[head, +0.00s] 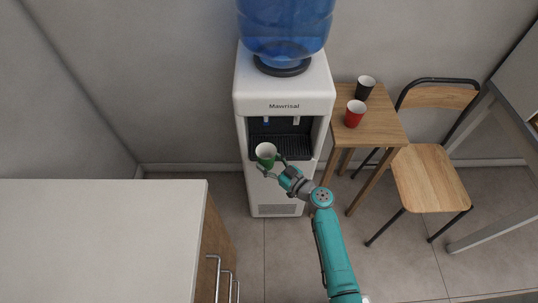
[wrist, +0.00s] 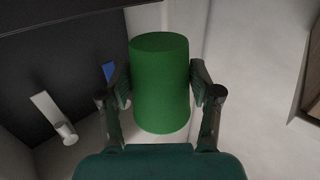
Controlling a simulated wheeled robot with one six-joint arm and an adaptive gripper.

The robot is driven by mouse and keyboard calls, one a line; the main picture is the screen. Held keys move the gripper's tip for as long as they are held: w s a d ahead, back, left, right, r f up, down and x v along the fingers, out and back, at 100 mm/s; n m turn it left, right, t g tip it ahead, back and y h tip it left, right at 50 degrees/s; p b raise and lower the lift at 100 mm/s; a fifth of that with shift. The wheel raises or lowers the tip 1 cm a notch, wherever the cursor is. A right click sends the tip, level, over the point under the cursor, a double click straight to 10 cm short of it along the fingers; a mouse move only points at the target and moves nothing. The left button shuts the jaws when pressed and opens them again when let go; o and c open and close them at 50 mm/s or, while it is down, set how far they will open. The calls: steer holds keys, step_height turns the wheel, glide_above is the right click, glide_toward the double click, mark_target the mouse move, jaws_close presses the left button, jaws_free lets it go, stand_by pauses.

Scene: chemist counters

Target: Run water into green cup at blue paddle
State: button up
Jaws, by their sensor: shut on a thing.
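My gripper (head: 273,166) is shut on the green cup (head: 266,160), with a finger on each side of it. The cup looks upright, its white inside showing from above, and is held in front of the water dispenser (head: 325,103), near the bay's drip tray (head: 285,146). The cup fills the middle of the wrist view (wrist: 160,85). The blue paddle (head: 266,122) is at the left of the dispenser's bay and the white paddle (head: 296,120) at its right. In the wrist view the blue paddle (wrist: 108,70) is partly hidden behind a finger, beside the cup.
A wooden side table (head: 384,126) right of the dispenser bears a red cup (head: 354,114) and a black cup (head: 365,88). A chair (head: 430,175) stands further right. A white counter (head: 95,240) is at the front left. The floor before the dispenser is free.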

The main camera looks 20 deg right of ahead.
mark_target(267, 166)
steer(key=s, duration=0.2)
steer(key=s+a, duration=0.1)
steer(key=s, duration=0.1)
steer(key=shift+a, duration=0.15)
stand_by(1.4)
steer(key=shift+w+d+m+h, duration=0.1)
steer(key=shift+d+m+h, duration=0.25)
steer(key=shift+d, duration=0.2)
steer(key=d+m+h, duration=0.1)
steer(key=d+h, duration=0.1)
steer(key=d+f+m+t+h, duration=0.1)
steer(key=d+h, duration=0.1)
steer(key=d+f+m+h, duration=0.1)
steer(key=d+m+h, duration=0.1)
steer(key=d, duration=0.1)
steer(key=shift+s+t, duration=0.35)
steer(key=shift+t, duration=0.05)
steer(key=shift+s+d+f+m+h, duration=0.2)
steer(key=shift+d+f+m+h, duration=0.15)
steer(key=shift+d+h, duration=0.25)
steer(key=shift+w+r, duration=0.1)
